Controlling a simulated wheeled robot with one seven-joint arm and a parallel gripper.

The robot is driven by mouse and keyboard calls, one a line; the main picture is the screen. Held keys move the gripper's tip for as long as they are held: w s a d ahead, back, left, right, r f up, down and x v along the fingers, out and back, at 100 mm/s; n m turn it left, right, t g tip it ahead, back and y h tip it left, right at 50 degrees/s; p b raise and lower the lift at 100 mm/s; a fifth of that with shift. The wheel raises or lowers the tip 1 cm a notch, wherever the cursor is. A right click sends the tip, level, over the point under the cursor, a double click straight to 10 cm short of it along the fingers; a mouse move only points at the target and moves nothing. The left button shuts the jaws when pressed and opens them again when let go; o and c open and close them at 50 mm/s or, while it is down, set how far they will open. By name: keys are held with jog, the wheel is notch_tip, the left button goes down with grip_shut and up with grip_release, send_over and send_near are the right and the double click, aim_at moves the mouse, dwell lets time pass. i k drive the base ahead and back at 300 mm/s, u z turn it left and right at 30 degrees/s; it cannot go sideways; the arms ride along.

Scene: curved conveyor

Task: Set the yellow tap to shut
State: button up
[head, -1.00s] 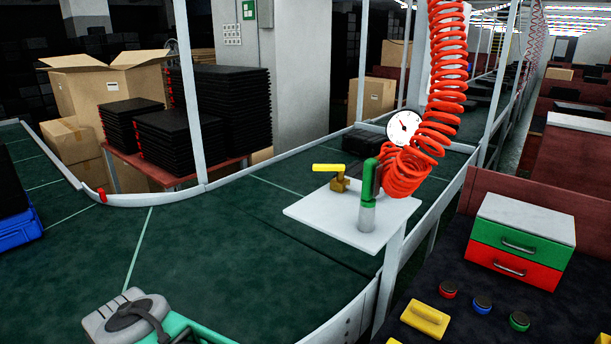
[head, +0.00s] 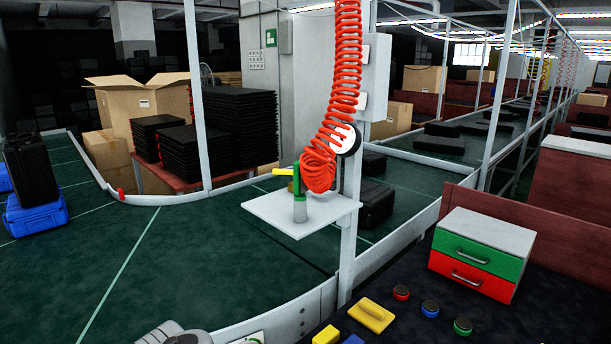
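The yellow tap (head: 283,171) is small in the head view, by the white shelf (head: 272,207) fixed to a post at the conveyor's edge. Its yellow lever lies about level and points left. The tap's body is mostly hidden behind a green-handled tool (head: 300,190) with a grey base that stands upright on the shelf. A coiled red hose (head: 338,100) hangs down to the tool. A round white gauge (head: 351,139) behind the hose is partly covered by it. My gripper is not in view; only a grey part of my arm shows at the bottom edge.
The curved green conveyor (head: 150,265) runs left of and behind the shelf. Blue and black cases stand on it at far left. A dark workbench at right holds a drawer box (head: 478,250), coloured buttons and a yellow block (head: 371,314). The post (head: 349,235) rises beside the shelf.

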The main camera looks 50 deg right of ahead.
aim_at(275, 171)
jog(key=z, duration=0.35)
jog(key=i, duration=1.15)
jog(key=u, duration=0.35)
